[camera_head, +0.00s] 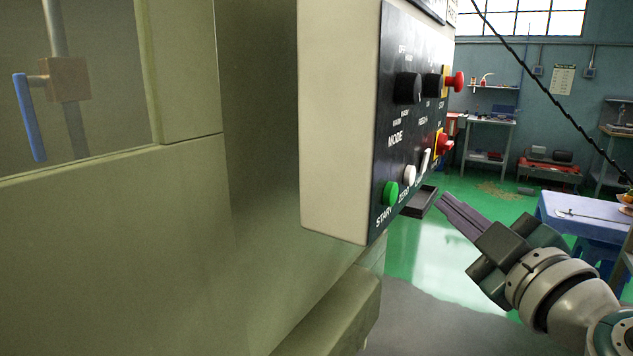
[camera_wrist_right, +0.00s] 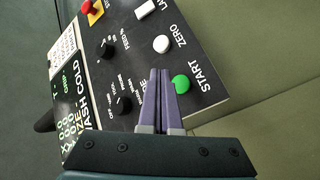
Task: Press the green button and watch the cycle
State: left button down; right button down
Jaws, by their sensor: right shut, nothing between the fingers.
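The green START button (camera_head: 390,193) is low on the dark face of the control panel (camera_head: 392,130). It also shows in the right wrist view (camera_wrist_right: 181,84), just right of my fingertips in the picture. My right gripper (camera_head: 442,200) is shut with its purple fingers together and nothing between them. It points at the panel from the right, apart from the button in the head view. In the right wrist view its fingertips (camera_wrist_right: 160,72) lie between the green button and the black knobs. My left gripper is not in view.
A white ZERO button (camera_head: 409,174) sits beside the green one. Red buttons (camera_head: 445,144) and black knobs (camera_head: 407,88) are higher on the panel. The green machine body (camera_head: 190,240) fills the left. A blue table (camera_head: 575,212) stands beyond my right arm.

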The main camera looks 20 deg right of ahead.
aim_at(397, 191)
jog(key=w+a, duration=0.2)
jog(key=w, duration=0.1)
jog(key=shift+a, duration=0.25)
dwell(0.7)
dwell(0.8)
dwell(0.5)
jog(key=shift+w+a+b, duration=0.25)
jog(key=shift+b, duration=0.05)
jog(key=shift+w+a, duration=0.3)
jog(key=shift+w, duration=0.05)
dwell(0.6)
jog(key=shift+w+a, duration=0.15)
jog(key=shift+a, duration=0.1)
dwell(0.6)
